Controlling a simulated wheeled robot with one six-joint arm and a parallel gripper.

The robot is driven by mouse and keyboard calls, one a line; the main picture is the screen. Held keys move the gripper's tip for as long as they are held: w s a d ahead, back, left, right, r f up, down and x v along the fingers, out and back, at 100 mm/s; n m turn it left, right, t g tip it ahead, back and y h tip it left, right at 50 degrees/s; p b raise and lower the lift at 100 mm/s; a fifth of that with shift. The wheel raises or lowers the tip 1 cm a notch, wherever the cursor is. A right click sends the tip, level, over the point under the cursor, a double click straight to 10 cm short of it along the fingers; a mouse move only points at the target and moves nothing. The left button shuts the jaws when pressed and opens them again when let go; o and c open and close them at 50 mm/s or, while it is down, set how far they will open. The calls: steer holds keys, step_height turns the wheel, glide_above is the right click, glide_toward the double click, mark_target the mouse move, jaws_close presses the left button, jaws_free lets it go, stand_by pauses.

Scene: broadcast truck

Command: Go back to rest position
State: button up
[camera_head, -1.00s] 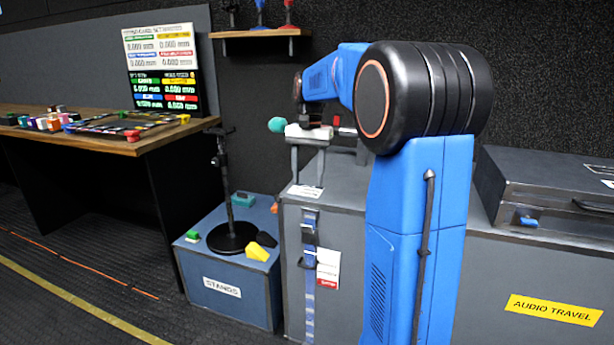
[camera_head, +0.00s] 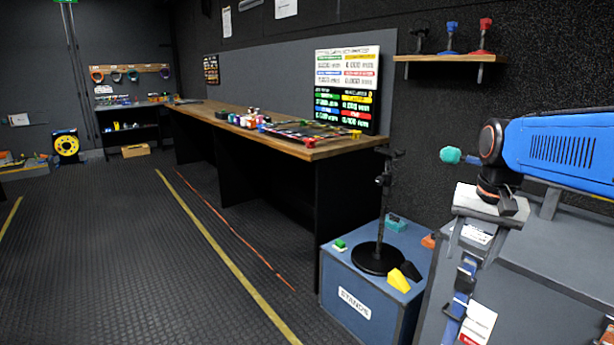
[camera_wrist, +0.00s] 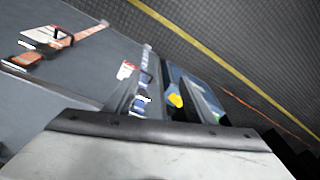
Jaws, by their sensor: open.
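My gripper (camera_head: 470,238) is at the right of the head view, at the end of my blue arm. It points down over the grey case with the blue strap, its fingers apart. I see nothing held between them.
A blue STANDS box (camera_head: 352,303) with a black stand (camera_head: 378,258) and small coloured pieces is left of the gripper. A teal ball (camera_head: 450,155) shows beside my wrist. A wooden bench (camera_head: 330,148) runs along the wall. The floor (camera_head: 120,240) at left is open.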

steer(key=s+a+f+n+t, duration=0.1)
steer(key=s+a+f+n, duration=0.2)
steer(key=s+f, duration=0.2)
steer(key=s+a+f+n+t, duration=0.2)
steer(key=s+f, duration=0.3)
steer(key=s, duration=0.7)
steer(key=shift+a+n, duration=0.4)
steer(key=shift+a, duration=0.4)
